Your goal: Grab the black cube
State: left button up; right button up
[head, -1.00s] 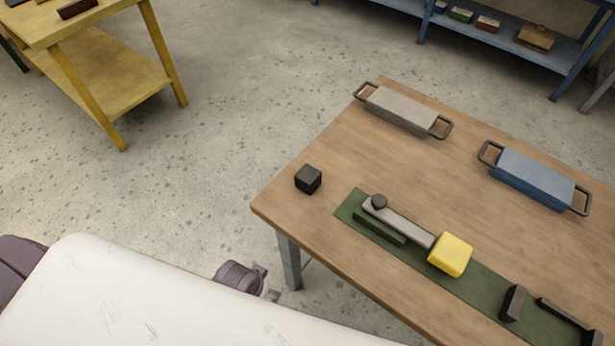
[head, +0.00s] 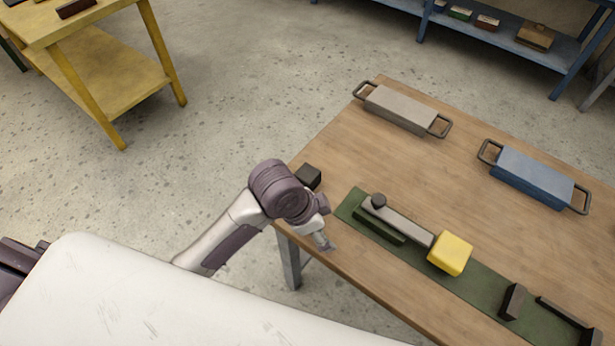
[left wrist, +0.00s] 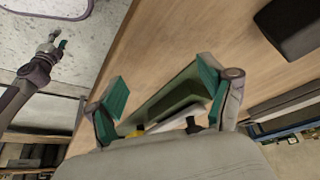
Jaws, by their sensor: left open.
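The black cube (head: 309,175) sits on the wooden table near its left corner, partly hidden by my left wrist in the head view. In the left wrist view a dark block at the upper right (left wrist: 290,25) appears to be the cube, cut off by the frame. My left gripper (head: 325,240) is over the table's front edge, nearer to me than the cube. It is open, with its teal-padded fingers apart (left wrist: 162,86) and the cube outside them. At the left of that view a small gripper (left wrist: 53,46), apparently my right one, is too small to read.
On the wooden table (head: 335,155), a green mat (head: 477,292) holds a grey bar with a dark knob (head: 405,224), a yellow block (head: 450,254) and dark pieces. Grey (head: 400,109) and blue (head: 533,177) handled blocks lie behind. A yellow bench (head: 105,82) stands left.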

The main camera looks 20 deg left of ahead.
aim_at(308, 173)
pick_arm(q)
jog(key=w+r+m, duration=0.1)
jog(key=w+m, duration=0.1)
jog(key=w+r+m, duration=0.2)
jog(key=w+r+m+g+y, duration=0.1)
jog(key=w, duration=0.1)
jog(key=shift+d+r+m, duration=0.15)
jog(key=shift+d+m, duration=0.05)
jog(key=shift+m, duration=0.2)
jog(key=w+a+r+m+g+y, duration=0.2)
jog(key=w+a+r+m+y, duration=0.15)
jog(key=w+a+r, duration=0.35)
jog(key=shift+m+h, duration=0.25)
jog(key=shift+m, duration=0.1)
jog(key=f, duration=0.7)
jog(key=shift+s, duration=0.4)
jog(key=f, duration=0.3)
jog(key=a+f, duration=0.1)
jog(key=shift+w+f+p, duration=0.3)
jog(key=shift+p, duration=0.05)
jog(key=shift+d+f, duration=0.1)
jog(key=shift+f, duration=0.4)
jog(key=c, duration=1.3)
